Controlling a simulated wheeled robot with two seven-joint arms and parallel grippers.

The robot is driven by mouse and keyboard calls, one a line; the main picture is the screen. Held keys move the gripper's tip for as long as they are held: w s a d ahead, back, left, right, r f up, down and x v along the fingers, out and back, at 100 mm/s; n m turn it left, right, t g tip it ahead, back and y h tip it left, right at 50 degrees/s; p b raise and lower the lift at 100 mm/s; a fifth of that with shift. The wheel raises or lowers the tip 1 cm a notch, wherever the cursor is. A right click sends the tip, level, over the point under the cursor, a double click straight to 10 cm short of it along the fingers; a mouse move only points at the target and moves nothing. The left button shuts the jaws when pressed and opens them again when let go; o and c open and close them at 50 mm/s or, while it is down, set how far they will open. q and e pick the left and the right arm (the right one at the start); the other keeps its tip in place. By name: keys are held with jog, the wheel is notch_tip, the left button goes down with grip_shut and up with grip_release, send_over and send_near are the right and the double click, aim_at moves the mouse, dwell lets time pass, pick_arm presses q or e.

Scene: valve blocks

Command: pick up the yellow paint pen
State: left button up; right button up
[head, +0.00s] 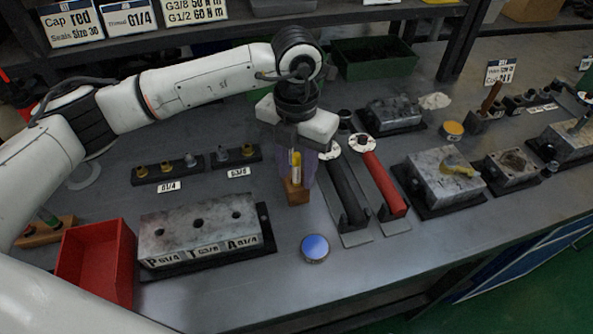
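The yellow paint pen (296,166) stands upright in a small wooden block (297,191) near the middle of the bench. My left gripper (297,168) points down over it, with its fingers around the pen's upper part. I cannot tell whether the fingers touch the pen or still stand apart from it. My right gripper is not in view.
Black (346,190) and red (383,180) long-handled tools lie just right of the wooden block. A blue-topped round tin (314,248) is in front. A metal block marked P, T, A (199,229) and a red bin (97,262) stand left. Fittings racks (168,170) lie behind.

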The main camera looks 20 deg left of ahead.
pick_arm(q)
grip_shut()
jog(key=shift+r, duration=0.1)
